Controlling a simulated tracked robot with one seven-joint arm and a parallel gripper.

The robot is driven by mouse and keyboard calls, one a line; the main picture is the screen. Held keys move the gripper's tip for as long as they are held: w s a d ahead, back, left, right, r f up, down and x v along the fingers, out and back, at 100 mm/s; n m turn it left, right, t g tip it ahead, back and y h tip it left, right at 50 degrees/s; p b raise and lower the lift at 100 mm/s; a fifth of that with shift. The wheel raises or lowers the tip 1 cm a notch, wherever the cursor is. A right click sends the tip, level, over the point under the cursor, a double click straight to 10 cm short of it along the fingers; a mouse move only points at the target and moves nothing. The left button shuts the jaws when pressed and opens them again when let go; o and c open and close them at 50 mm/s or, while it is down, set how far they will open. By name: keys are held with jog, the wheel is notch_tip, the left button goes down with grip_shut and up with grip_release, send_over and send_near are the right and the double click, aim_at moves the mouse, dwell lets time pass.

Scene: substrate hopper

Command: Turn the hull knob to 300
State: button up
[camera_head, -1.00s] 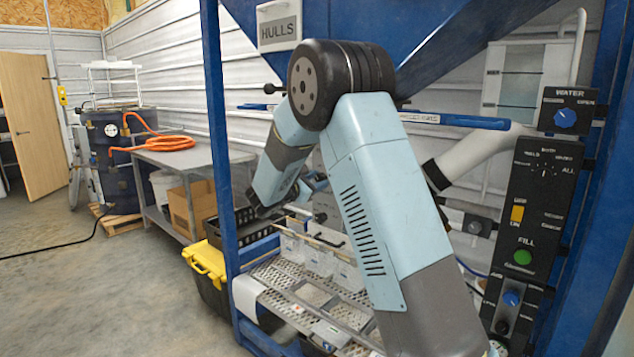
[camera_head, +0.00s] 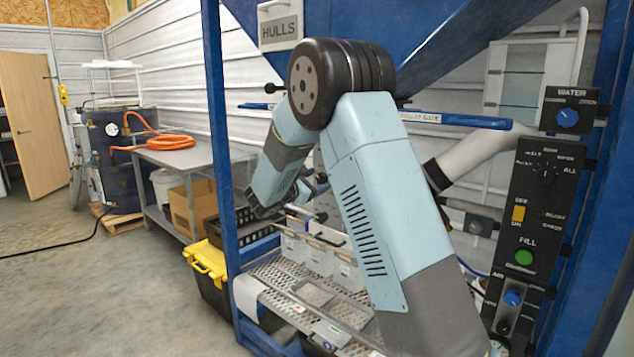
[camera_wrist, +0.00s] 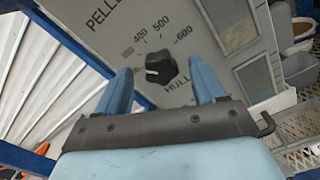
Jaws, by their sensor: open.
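The hull knob (camera_wrist: 160,68) is a black knob on a grey panel, seen in the wrist view with the printed numbers 400, 500 and 600 around it and a HULL label below. Its pointer is too small to read surely. My gripper (camera_wrist: 159,70) is open, with one blue finger on each side of the knob and visible gaps between them and it. Whether the fingertips are level with the knob in depth, I cannot tell. In the head view my arm hides the knob, and only a bit of my gripper shows.
A PELLET label (camera_wrist: 103,14) is higher on the same panel. In the head view, a blue hopper frame post (camera_head: 222,170) stands left of my arm. A black control panel (camera_head: 540,200) with several controls is at the right. Clear bins (camera_head: 320,257) sit on a perforated shelf below.

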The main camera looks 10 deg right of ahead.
jog(key=v, duration=1.3)
jog(key=shift+s, duration=0.1)
jog(key=s+d+r+m+g+y, duration=0.2)
jog(key=s+d+m+g, duration=0.25)
jog(key=s+d, duration=0.4)
jog(key=s+d+r+m+g+y, duration=0.25)
jog(key=s+d+m, duration=0.25)
jog(key=s+d, duration=0.3)
jog(key=s+a+m+t+y, duration=0.2)
jog(key=s+m+y, duration=0.8)
jog(key=s, duration=1.3)
jog(key=shift+s+a+f, duration=0.2)
jog(key=shift+a+f, duration=0.25)
jog(key=shift+a, duration=0.65)
